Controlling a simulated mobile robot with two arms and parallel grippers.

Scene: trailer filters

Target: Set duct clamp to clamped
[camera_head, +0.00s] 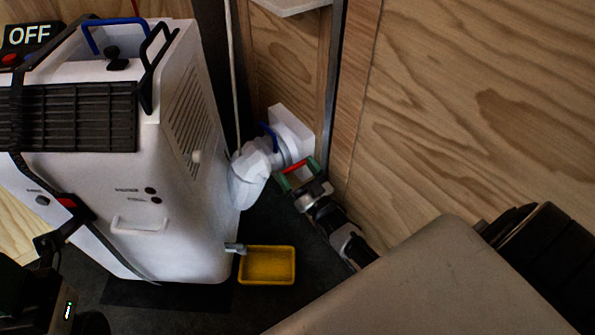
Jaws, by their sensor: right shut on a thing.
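A white duct (250,175) runs from the side of the white machine (185,220) to a square white wall fitting (291,130). A grey band, which looks like the duct clamp (284,155), circles the duct's end at the fitting. A blue curved piece (270,138) stands at the duct's upper side there. My right gripper (297,172) reaches in from the lower right to the clamp's side, its green fingers shut on a red piece that looks like the clamp's lever. The exact lever position is partly hidden by the fingers.
A yellow tray (267,266) sits on the dark floor under a small spout at the machine's right side. Wooden walls (460,110) close in the right and back. A dark post stands behind the fitting.

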